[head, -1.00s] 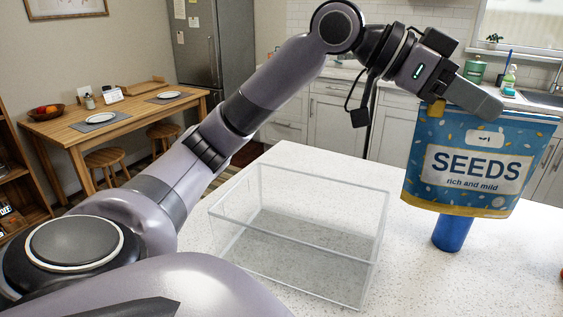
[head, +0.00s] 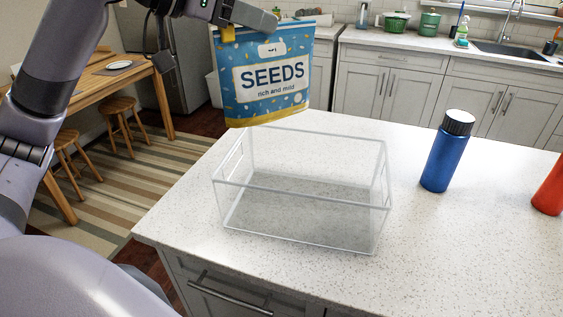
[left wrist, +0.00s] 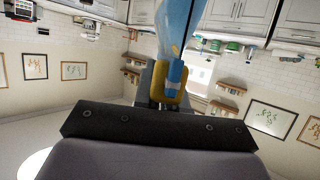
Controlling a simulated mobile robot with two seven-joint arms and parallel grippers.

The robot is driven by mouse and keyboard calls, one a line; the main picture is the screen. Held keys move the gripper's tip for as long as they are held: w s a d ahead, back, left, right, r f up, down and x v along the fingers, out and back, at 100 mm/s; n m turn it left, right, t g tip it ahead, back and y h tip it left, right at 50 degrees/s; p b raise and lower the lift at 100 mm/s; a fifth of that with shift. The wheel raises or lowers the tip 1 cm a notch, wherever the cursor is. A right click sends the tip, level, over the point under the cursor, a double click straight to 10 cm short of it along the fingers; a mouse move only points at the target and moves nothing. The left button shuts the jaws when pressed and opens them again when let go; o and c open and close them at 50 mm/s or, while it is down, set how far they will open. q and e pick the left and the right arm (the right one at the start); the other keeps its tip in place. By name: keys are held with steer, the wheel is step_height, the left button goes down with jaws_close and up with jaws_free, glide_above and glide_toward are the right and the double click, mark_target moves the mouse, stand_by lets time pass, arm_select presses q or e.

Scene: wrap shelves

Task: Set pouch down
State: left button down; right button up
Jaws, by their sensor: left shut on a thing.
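A blue pouch (head: 270,97) with a yellow bottom band and the word SEEDS hangs upright in the head view. My left gripper (head: 240,24) is shut on its top edge. The pouch is held in the air, at the back left side of a clear open bin (head: 303,191) on the white counter. Its lower edge shows just above the bin's back rim. In the left wrist view the pouch (left wrist: 183,25) is seen edge-on beyond the fingers. The bin looks empty. My right gripper is in neither view.
A blue bottle with a black cap (head: 447,152) stands on the counter (head: 430,235) right of the bin. A red bottle (head: 551,188) is cut off at the right edge. The counter between bin and blue bottle is clear. A wooden table and stools (head: 122,118) stand at far left.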

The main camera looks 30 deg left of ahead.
mark_target(258, 120)
arm_select(q)
step_height(258, 120, down, 16)
steer(key=b, duration=0.7)
steer(key=shift+a+r, duration=0.1)
steer(key=shift+r, duration=0.15)
steer(key=shift+f+b, duration=0.3)
steer(key=shift+f, duration=0.05)
step_height(258, 120, down, 4)
steer(key=shift+r+b, duration=0.2)
steer(key=shift+b, duration=0.8)
